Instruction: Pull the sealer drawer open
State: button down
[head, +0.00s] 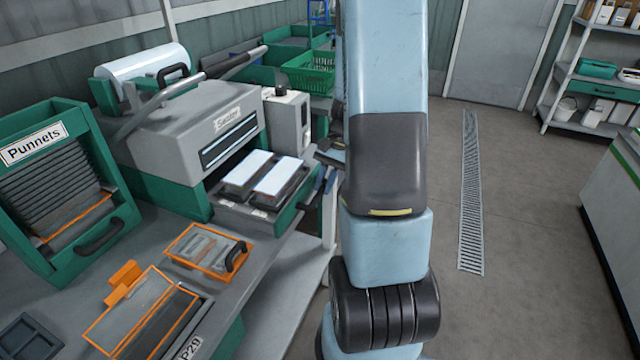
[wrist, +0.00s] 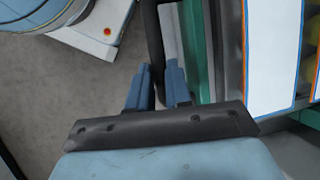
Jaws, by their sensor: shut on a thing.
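The sealer (head: 200,120) is a grey and green machine labelled "Sealer" on the bench in the head view. Its grey drawer (head: 228,207) sticks out of the front slot and carries two punnets (head: 262,176) with pale tops. In the wrist view my gripper (wrist: 158,73) has its two blue fingers on either side of the dark bar handle (wrist: 152,28), shut on it. The drawer's edge and a pale punnet top (wrist: 273,55) show to the right of the handle. In the head view my arm hides most of the gripper and handle.
A green "Punnets" rack (head: 35,130) stands left of the sealer. Orange-framed trays (head: 207,250) lie on the bench in front. A green basket (head: 308,72) is behind. The floor (head: 520,220) to the right is clear, with a drain grate (head: 471,190).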

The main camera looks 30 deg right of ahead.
jog(key=shift+w+d, duration=0.1)
jog(key=c, duration=1.1)
grip_release()
jog(key=shift+o, duration=0.2)
jog(key=v, duration=1.3)
jog(key=shift+r, duration=0.35)
jog(key=s+a+r+n+t+h, duration=0.2)
jog(key=s+a+r+n, duration=0.3)
jog(key=a, duration=0.5)
jog(key=s+a+r+n+t+h, duration=0.3)
jog(key=s+a+r+n+t, duration=0.1)
jog(key=s+a+r, duration=0.6)
jog(key=shift+s+n+t, duration=0.3)
jog(key=shift+n, duration=0.4)
